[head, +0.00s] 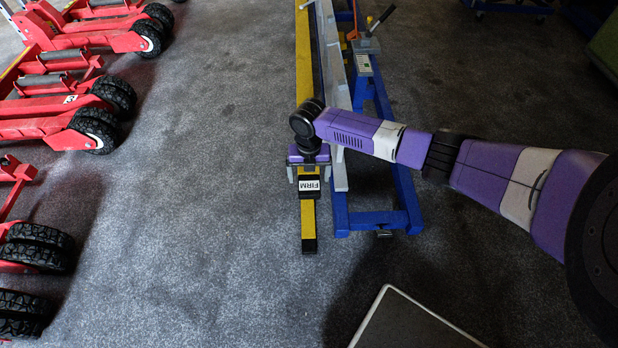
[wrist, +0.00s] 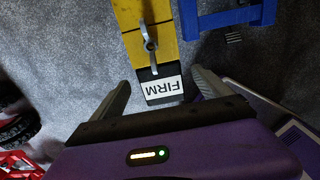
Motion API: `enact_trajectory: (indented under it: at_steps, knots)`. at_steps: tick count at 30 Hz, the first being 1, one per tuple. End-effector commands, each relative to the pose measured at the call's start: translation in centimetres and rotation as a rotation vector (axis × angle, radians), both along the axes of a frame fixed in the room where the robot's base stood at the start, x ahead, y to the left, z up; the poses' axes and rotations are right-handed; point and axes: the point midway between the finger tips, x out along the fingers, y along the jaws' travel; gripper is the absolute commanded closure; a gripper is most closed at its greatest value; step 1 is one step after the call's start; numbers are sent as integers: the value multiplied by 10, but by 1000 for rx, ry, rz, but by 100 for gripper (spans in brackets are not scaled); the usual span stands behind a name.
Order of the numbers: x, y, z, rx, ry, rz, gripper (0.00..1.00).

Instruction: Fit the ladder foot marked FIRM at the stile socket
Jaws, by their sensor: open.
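The ladder foot marked FIRM (head: 309,187) is a black block with a white label. In the wrist view the foot (wrist: 162,90) lies between my gripper's two grey fingers, with a gap at each side. My gripper (head: 308,175) is open and points down over it. A yellow stile (head: 304,70) runs up the head view. In the wrist view a yellow bar (wrist: 134,48) with a metal fitting (wrist: 150,44) meets the foot's far side. I cannot tell whether the foot is joined to it or only touches it. No socket opening is clearly seen.
A blue trestle (head: 375,218) stands close to the right of the stile. Red trolley jacks (head: 60,120) with black wheels line the left side. A dark panel with a pale rim (head: 405,325) is at the bottom. Grey floor between the jacks and stile is clear.

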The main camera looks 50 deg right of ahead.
Motion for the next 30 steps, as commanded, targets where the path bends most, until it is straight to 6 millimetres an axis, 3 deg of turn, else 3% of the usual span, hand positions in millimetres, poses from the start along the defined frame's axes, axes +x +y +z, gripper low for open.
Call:
enact_trajectory:
  at_steps: [3,10,30]
  knots:
    - [1,-1,23,-1,-4,0,11]
    - [1,-1,50,0,-3,-1,11]
    - [0,0,55,0,-1,-1,11]
